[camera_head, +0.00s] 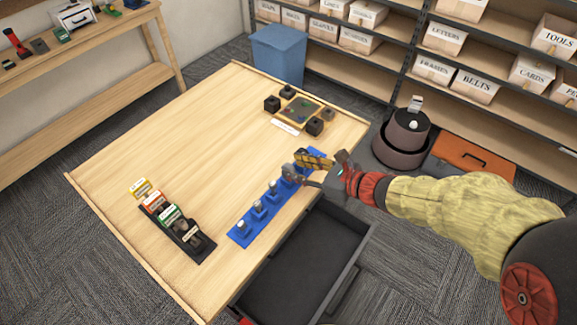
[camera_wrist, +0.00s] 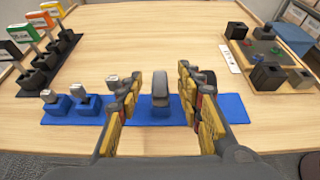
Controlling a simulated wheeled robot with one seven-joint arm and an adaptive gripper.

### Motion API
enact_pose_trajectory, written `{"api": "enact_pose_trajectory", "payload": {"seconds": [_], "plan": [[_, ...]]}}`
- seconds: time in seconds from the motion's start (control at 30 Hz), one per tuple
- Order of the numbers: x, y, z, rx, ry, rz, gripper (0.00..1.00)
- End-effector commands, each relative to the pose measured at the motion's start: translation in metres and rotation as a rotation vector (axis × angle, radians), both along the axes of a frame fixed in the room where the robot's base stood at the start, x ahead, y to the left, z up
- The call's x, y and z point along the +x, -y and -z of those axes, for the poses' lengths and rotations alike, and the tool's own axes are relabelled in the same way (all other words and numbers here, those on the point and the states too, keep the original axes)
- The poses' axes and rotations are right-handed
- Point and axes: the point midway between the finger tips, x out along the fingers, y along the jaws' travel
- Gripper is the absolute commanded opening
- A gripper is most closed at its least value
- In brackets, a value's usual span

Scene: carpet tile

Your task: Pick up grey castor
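A grey upright piece that looks like the grey castor (camera_wrist: 160,88) stands at the blue strip (camera_wrist: 232,107), between my fingers in the wrist view. My gripper (camera_wrist: 158,78) is open, with one finger on each side of the piece and visible gaps. In the head view my gripper (camera_head: 308,165) is low over the far end of the blue strip (camera_head: 240,232) and hides much of what stands there. Several similar grey-topped pieces stand in a row on blue blocks along the strip, such as one piece (camera_head: 257,206) near its middle.
A dark rack (camera_head: 200,250) with several coloured labelled cards stands on the left of the table. A tray (camera_head: 318,104) with dark blocks around it lies at the far end. An open dark drawer (camera_head: 300,265) juts out below the table's near right edge. The table's middle is clear.

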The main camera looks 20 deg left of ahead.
Motion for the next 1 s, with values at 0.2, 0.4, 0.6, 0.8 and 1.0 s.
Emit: {"api": "enact_pose_trajectory", "payload": {"seconds": [0.2,0.4,0.6,0.8,1.0], "plan": [[0.007,-0.017,0.011,0.011,-0.020,0.017,0.36],[0.010,-0.030,0.016,0.011,-0.018,0.016,0.36],[0.014,-0.053,0.031,0.010,-0.018,0.014,0.36],[0.020,-0.070,0.036,0.011,-0.016,0.015,0.36],[0.020,-0.070,0.034,0.011,-0.016,0.016,0.35]]}}
